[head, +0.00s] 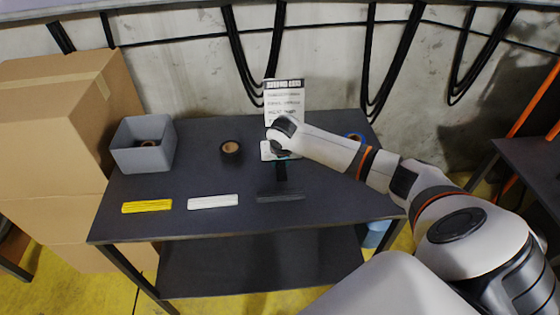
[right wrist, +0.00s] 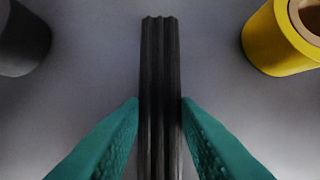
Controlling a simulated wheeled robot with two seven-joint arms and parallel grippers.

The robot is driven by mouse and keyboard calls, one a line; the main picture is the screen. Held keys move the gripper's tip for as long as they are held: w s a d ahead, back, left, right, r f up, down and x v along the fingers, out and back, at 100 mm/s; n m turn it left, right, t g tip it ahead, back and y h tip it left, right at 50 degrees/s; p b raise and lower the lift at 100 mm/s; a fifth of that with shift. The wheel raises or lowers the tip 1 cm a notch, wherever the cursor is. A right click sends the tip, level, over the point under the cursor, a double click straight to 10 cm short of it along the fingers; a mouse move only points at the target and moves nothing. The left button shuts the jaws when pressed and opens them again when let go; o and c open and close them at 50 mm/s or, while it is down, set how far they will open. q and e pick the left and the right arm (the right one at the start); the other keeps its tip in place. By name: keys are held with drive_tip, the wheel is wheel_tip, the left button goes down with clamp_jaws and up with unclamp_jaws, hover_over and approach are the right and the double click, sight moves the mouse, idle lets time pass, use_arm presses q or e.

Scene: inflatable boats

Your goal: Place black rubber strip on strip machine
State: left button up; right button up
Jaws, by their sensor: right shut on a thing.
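The black rubber strip (head: 267,197) lies lengthwise near the front edge of the dark table, right of a white strip (head: 213,201) and a yellow strip (head: 147,206). My right gripper (head: 281,188) reaches down onto the black strip from above. In the right wrist view the ribbed black strip (right wrist: 160,70) runs between the teal fingers of my right gripper (right wrist: 160,120), which are shut on it. I cannot tell whether the strip is lifted off the table. I cannot make out a strip machine. My left gripper is not in view.
The table (head: 190,180) also holds a grey bin (head: 143,158) at the back left, a black tape roll (head: 231,151) and a sign (head: 285,94) at the back. The wrist view shows a yellow roll (right wrist: 272,40). Cardboard boxes (head: 60,150) stand to the left.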

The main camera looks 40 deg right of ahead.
drive_tip(key=shift+f, duration=0.2)
drive_tip(key=o, duration=1)
drive_tip(key=shift+f, duration=0.1)
